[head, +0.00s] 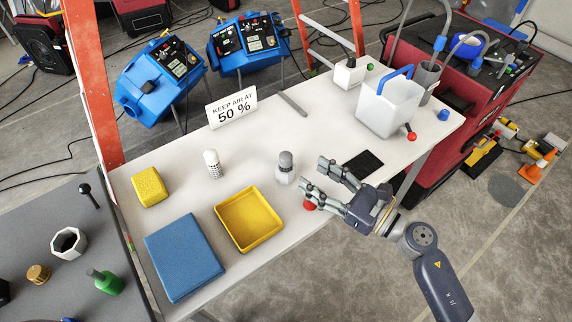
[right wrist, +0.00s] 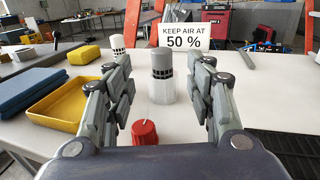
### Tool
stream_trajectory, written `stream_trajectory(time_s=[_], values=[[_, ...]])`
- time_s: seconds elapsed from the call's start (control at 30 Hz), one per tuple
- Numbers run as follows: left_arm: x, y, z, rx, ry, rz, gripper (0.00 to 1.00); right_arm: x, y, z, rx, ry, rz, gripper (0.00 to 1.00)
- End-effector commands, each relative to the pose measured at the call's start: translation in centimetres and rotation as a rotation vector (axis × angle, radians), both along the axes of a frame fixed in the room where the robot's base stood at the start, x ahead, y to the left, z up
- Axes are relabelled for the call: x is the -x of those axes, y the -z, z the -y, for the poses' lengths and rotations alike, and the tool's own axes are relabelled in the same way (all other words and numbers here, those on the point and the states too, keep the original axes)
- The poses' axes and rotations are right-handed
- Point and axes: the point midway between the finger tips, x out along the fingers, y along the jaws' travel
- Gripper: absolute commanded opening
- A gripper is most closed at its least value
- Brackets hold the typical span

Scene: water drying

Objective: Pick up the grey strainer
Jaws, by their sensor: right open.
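The grey strainer (head: 286,158) is a grey slotted cylinder upright on a clear-white base (head: 285,177) on the white table. In the right wrist view the grey strainer (right wrist: 162,66) and its white base (right wrist: 161,91) appear between my fingers, straight ahead. My right gripper (head: 313,175) is open and empty, just right of the strainer, with its fingers pointing at it. The open right gripper (right wrist: 165,64) also shows in the wrist view, one finger on each side. I see no contact with the strainer. My left gripper is not in view.
A red knob (head: 309,205) is under my right fingers. A black mat (head: 364,163) and white jug (head: 389,108) are right. A sign (head: 231,107) stands behind.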

Motion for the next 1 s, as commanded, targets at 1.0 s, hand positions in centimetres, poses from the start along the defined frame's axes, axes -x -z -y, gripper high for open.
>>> stream_trajectory(time_s=[1.0], values=[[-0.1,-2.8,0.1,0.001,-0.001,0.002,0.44,-6.3,0.5,-7.5,-0.006,0.002,-0.003,0.50]])
